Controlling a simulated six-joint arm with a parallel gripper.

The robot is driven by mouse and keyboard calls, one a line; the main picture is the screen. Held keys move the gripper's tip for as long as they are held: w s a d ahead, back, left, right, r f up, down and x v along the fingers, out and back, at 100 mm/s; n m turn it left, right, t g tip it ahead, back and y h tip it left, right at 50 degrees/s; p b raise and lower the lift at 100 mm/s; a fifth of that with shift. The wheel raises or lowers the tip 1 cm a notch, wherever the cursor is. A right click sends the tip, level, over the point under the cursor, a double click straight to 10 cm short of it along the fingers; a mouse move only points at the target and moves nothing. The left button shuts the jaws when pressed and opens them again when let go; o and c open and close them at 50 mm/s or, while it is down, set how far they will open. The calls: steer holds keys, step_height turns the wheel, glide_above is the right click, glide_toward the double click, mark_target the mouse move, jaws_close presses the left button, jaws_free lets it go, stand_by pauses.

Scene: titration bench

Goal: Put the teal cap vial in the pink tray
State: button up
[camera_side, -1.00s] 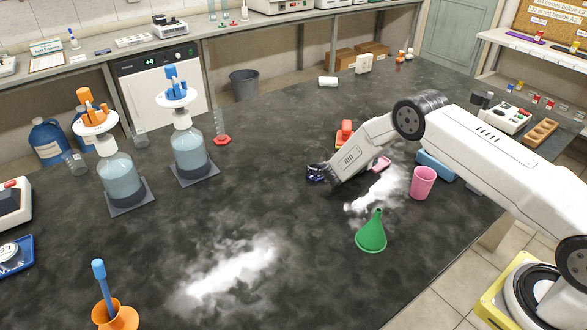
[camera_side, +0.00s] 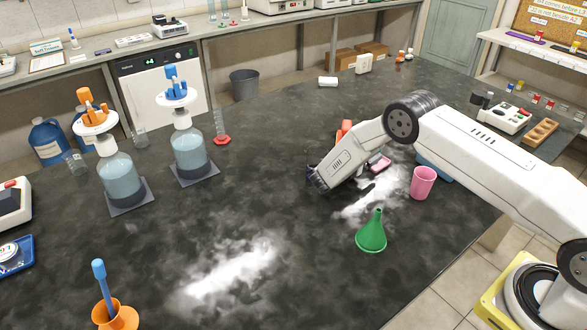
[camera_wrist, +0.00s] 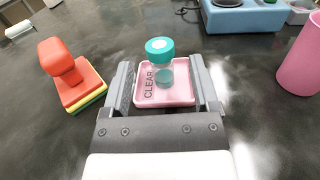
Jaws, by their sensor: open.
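The teal cap vial (camera_wrist: 160,66), a clear body with a teal lid, is upright in the wrist view and appears to stand inside the pink tray (camera_wrist: 148,102). The tray, marked CLEAR, also shows in the side view (camera_side: 380,164), partly behind my arm. My gripper (camera_wrist: 164,80) is open, its two grey fingers apart on either side of the vial in the picture, with a gap to each side. In the side view my gripper (camera_side: 317,181) is low over the bench and the vial cannot be made out.
An orange-red object (camera_wrist: 62,72) on a yellow and green base is left of the tray. A pink cup (camera_wrist: 300,62) stands right and a blue device (camera_wrist: 243,16) behind. In the side view, a green funnel (camera_side: 371,235) stands in front; the bench's middle is clear.

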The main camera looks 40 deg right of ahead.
steer(key=a, duration=0.7)
steer(key=shift+s+a, duration=0.3)
steer(key=shift+s, duration=0.1)
steer(key=shift+s+d+r+m+g+y, duration=0.3)
steer(key=shift+s+r+m+g+y, duration=0.2)
steer(key=shift+g+y, duration=0.2)
steer(key=s+m+y, duration=0.1)
steer(key=s+r+m+g+y, duration=0.1)
steer(key=s, duration=0.1)
steer(key=s+r+m+y, duration=0.1)
steer(key=y, duration=0.1)
steer(key=shift+s+d+g, duration=0.15)
steer(key=shift+s+g, duration=0.15)
steer(key=shift+g, duration=0.1)
steer(key=s+a+r+m+t+y, duration=0.2)
steer(key=s+a+r+m+y, duration=0.2)
steer(key=s, duration=0.5)
steer(key=s+a+r+m+t+y, duration=0.2)
steer(key=s+a+r+m+y, duration=0.2)
steer(key=s+m+y, duration=0.4)
steer(key=shift+s+a+r+m+y, duration=0.3)
steer(key=shift+s+a+m, duration=0.25)
steer(key=shift+m, duration=0.85)
